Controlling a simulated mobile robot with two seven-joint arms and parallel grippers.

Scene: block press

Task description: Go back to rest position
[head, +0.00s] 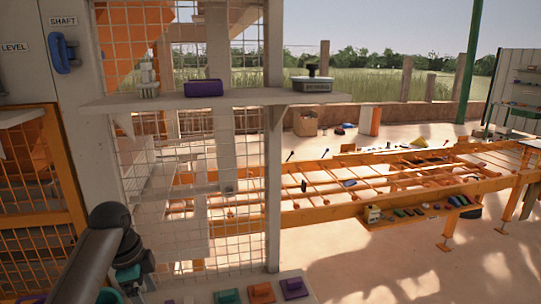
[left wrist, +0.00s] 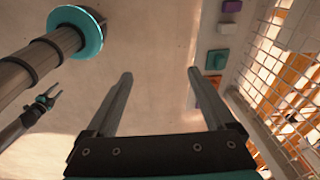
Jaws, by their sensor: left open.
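My left gripper (left wrist: 160,73) shows in the left wrist view with its two dark fingers wide apart and nothing between them. A pale, bare surface lies beyond the fingers. In the head view a dark arm of mine with a black rounded joint and teal parts comes in at the lower left; its fingers do not show there. At the left of the left wrist view a small, distant gripper with teal parts (left wrist: 44,100) shows, probably my right one; it is too small to tell whether its jaws are apart.
A shelf (head: 240,98) on a wire-mesh panel holds a purple block (head: 203,88) and a dark-topped device (head: 313,82). Teal, red and purple blocks (head: 294,288) lie along the bottom. An orange frame (head: 330,213) stands behind. The floor at lower right is clear.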

